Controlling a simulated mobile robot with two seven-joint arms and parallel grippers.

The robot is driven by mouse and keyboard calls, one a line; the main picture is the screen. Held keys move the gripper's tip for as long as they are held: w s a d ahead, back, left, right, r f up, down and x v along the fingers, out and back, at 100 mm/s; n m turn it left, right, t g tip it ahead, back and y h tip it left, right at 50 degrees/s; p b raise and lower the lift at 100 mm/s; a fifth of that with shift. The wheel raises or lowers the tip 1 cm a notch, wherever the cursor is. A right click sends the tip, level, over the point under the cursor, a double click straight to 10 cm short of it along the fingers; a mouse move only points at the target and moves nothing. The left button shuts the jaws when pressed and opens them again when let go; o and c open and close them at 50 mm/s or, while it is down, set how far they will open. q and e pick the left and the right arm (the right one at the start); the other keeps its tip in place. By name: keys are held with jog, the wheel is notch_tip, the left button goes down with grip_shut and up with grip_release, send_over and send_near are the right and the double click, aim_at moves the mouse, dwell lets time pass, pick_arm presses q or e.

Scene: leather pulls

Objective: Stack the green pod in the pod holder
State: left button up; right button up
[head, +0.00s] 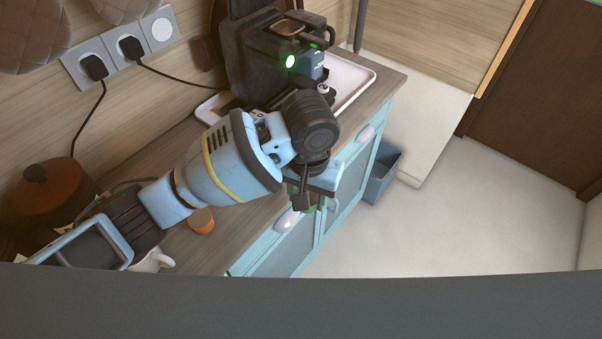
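My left arm comes in from the left over the counter. Its gripper (318,202) points down near the counter's front edge, with dark fingers set apart. A small patch of green, likely the green pod (311,208), shows at the fingers. The fingers and wrist hide most of it, and I cannot tell whether they grip it. An orange pod (201,220) stands on the counter to the left, below my forearm. I cannot make out the pod holder. My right gripper is not in view.
A dark coffee machine (262,60) with a lit green light stands on a pale tray (352,80) behind my wrist. A white cup (152,261) and a brown lidded pot (52,190) are at the left. A grey bin (382,175) stands on the floor beyond the cabinet.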

pick_arm(q)
jog(key=a, duration=0.3)
jog(key=a+n, duration=0.1)
jog(key=a, duration=0.3)
jog(key=a+r+n, duration=0.1)
jog(key=a, duration=0.2)
jog(key=shift+w+a, duration=0.35)
jog(key=shift+w, duration=0.05)
jog(key=s+a+r, duration=0.1)
jog(key=a, duration=0.2)
jog(key=s+a+r+n, duration=0.1)
jog(key=a, duration=0.3)
jog(key=a+r+n, duration=0.1)
jog(key=a, duration=0.3)
jog(key=shift+s+a+r, duration=0.25)
jog(key=shift+s, duration=0.15)
jog(key=shift+s, duration=0.1)
